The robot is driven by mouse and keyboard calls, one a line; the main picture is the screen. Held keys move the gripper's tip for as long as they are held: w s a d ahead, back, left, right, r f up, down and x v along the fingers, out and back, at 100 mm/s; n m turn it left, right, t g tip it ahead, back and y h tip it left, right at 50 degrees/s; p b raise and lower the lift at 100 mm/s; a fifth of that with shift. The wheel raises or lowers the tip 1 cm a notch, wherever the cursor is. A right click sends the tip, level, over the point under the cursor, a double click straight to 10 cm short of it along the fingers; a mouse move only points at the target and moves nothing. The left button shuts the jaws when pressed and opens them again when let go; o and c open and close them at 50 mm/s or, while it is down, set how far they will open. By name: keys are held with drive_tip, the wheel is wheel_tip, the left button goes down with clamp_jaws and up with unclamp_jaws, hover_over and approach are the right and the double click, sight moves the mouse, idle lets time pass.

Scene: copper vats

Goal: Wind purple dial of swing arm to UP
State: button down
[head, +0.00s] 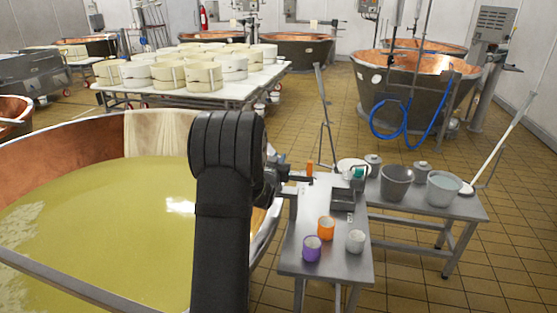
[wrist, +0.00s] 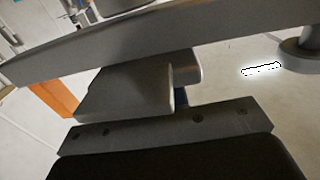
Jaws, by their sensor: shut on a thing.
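My gripper (head: 290,178) is beyond my black arm in the head view, over the far left end of the steel table. In the wrist view my gripper (wrist: 150,85) is shut on a grey part, mostly hidden between the jaws. A long grey bar (wrist: 215,38) crosses the wrist view just beyond the jaws. I cannot tell whether it belongs to the swing arm. A small orange upright piece (head: 309,168) stands right beside the gripper in the head view. An orange piece (wrist: 56,97) also shows at the left of the wrist view.
A copper vat (head: 75,148) of yellowish liquid lies left. Buckets (head: 397,182) stand on the right table.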

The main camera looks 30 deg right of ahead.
drive_tip(key=shift+n+t+y, duration=0.3)
drive_tip(key=n+t+y, duration=0.1)
drive_tip(key=n+y, duration=0.1)
drive_tip(key=y, duration=0.1)
drive_tip(key=n+t+y, duration=0.2)
drive_tip(key=n+y, duration=0.1)
drive_tip(key=y, duration=0.1)
drive_tip(key=shift+w+a+t, duration=0.1)
drive_tip(key=shift+a+t, duration=0.1)
drive_tip(key=shift+t, duration=0.1)
drive_tip(key=shift+a+n+y, duration=0.2)
drive_tip(key=shift+n+y, duration=0.95)
drive_tip(key=shift+y, duration=0.65)
drive_tip(key=shift+a+n+y, duration=0.15)
drive_tip(key=shift+n+y, duration=1)
drive_tip(key=shift+y, duration=0.65)
drive_tip(key=shift+w+r, duration=0.1)
drive_tip(key=c, duration=1.4)
unclamp_jaws()
drive_tip(key=s+d, duration=0.2)
drive_tip(key=s, duration=1.5)
drive_tip(key=shift+s+d, duration=0.15)
drive_tip(key=shift+d, duration=0.2)
